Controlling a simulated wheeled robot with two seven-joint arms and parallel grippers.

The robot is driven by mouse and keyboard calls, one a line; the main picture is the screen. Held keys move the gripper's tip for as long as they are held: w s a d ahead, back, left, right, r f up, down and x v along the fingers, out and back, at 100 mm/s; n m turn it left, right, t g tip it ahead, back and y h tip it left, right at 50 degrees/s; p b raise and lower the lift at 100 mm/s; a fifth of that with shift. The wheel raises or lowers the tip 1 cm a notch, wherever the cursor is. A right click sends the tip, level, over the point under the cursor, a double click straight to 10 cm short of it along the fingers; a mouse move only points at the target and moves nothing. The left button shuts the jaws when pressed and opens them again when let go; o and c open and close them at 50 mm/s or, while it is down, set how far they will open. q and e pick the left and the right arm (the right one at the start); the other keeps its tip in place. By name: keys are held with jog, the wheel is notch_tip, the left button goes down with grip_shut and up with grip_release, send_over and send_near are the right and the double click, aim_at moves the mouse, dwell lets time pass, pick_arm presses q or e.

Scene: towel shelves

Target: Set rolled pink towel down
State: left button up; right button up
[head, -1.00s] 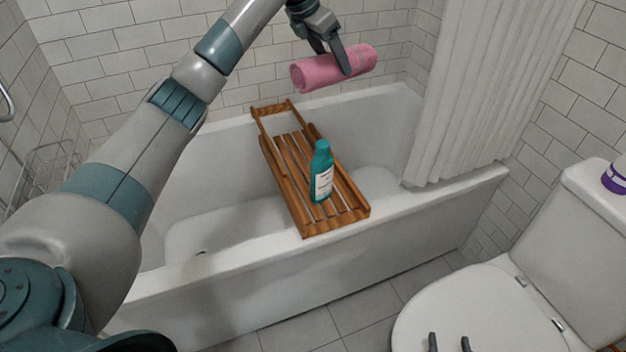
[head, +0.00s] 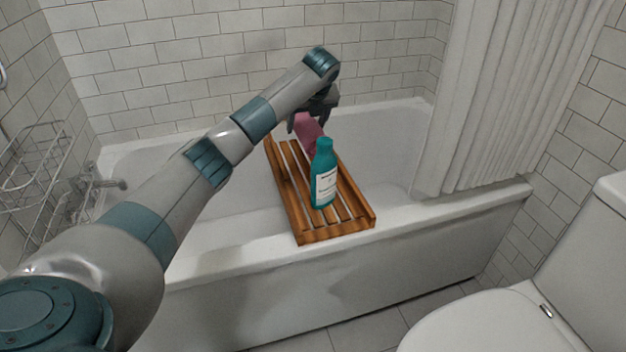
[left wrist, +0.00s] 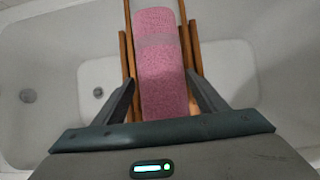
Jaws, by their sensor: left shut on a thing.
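The rolled pink towel (head: 308,129) is at the far part of the wooden bath tray (head: 283,190), behind the teal bottle (head: 324,178), which hides part of it. In the left wrist view the towel (left wrist: 162,65) lies lengthwise between the tray's side rails. My left gripper (head: 306,118) points down and is shut on the towel, with a finger on each side of it. I cannot tell whether the towel touches the slats. The bottle stands upright on the tray's nearer half. My right gripper is not in view.
The tray spans the white bathtub (head: 220,248). A shower curtain (head: 500,100) hangs at the right, and a toilet (head: 480,325) stands at the lower right. A wire rack (head: 40,165) and tap (head: 108,183) are at the left wall. Some near slats are bare.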

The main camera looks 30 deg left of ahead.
pick_arm(q)
send_over(307, 169)
notch_tip(307, 169, down, 6)
jog(key=shift+w+r+b, duration=0.1)
jog(key=shift+b, duration=0.25)
jog(key=shift+f, duration=0.2)
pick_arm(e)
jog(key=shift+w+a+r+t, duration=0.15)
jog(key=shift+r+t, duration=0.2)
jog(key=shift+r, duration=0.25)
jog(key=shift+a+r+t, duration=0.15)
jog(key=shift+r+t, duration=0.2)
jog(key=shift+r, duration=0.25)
pick_arm(q)
jog(key=shift+f, duration=0.1)
jog(key=shift+f, duration=1.8)
jog(key=o, duration=1.2)
jog(key=shift+c, duration=0.2)
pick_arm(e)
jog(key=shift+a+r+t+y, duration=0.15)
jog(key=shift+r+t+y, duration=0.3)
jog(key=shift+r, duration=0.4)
pick_arm(q)
jog(key=shift+r, duration=0.1)
